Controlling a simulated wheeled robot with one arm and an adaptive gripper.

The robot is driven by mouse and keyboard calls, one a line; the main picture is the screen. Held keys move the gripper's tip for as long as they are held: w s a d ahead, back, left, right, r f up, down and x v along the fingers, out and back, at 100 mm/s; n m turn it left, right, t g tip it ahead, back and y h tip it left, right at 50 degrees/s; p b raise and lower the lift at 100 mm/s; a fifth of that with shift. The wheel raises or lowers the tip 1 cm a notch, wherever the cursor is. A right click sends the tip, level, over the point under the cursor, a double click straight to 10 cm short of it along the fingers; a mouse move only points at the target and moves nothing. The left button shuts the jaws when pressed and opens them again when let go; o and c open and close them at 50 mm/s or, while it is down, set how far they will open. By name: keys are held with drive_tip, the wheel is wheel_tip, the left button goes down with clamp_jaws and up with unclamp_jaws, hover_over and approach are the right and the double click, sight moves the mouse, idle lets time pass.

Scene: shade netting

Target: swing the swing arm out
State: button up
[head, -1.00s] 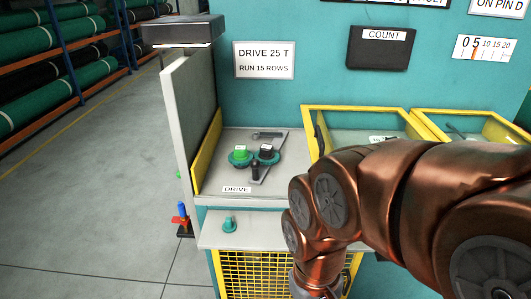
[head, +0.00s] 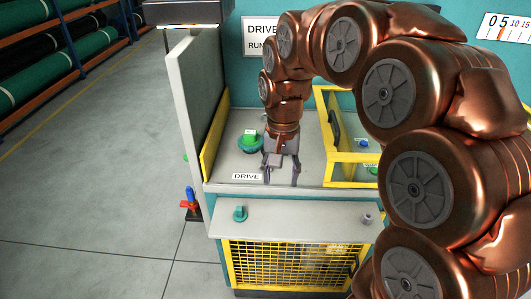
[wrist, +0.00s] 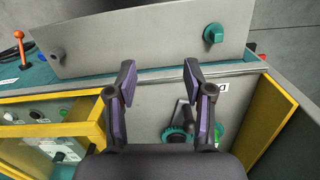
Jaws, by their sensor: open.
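The DRIVE panel (head: 222,171) is a pale tray on the teal machine. What looks like the swing arm, a grey bar with a dark knob, is hidden behind my gripper in the head view. In the wrist view the dark and grey bar (wrist: 182,112) shows close to the right finger, beside a teal ring (wrist: 175,135). My gripper (head: 282,178) points down over the panel, right of the green button (head: 250,136). In the wrist view my gripper (wrist: 159,75) is open, with nothing between its fingertips. I cannot tell whether a finger touches the bar.
An upright grey panel (head: 195,95) with a yellow edge stands left of the DRIVE panel. A yellow-framed box (head: 354,157) is close on the right. A ledge (head: 300,219) with a teal knob (head: 240,214) juts out in front. Floor at left is clear.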

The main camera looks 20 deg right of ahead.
drive_tip(key=w+m, duration=0.1)
drive_tip(key=w, duration=0.5)
drive_tip(key=w+d+f+m+p, duration=0.1)
drive_tip(key=w+m, duration=0.1)
drive_tip(key=w, duration=0.3)
drive_tip(key=w+m+p, duration=0.1)
drive_tip(key=w+m, duration=0.1)
drive_tip(key=w, duration=0.4)
drive_tip(key=shift+w+d+f+t, duration=0.15)
drive_tip(key=shift+w+d+t, duration=0.05)
drive_tip(key=shift+w+t, duration=0.2)
drive_tip(key=shift+f, duration=0.25)
drive_tip(key=shift+f+p, duration=1.25)
drive_tip(key=shift+f, duration=2.4)
drive_tip(key=shift+c, duration=0.4)
clamp_jaws()
drive_tip(key=shift+w, duration=0.1)
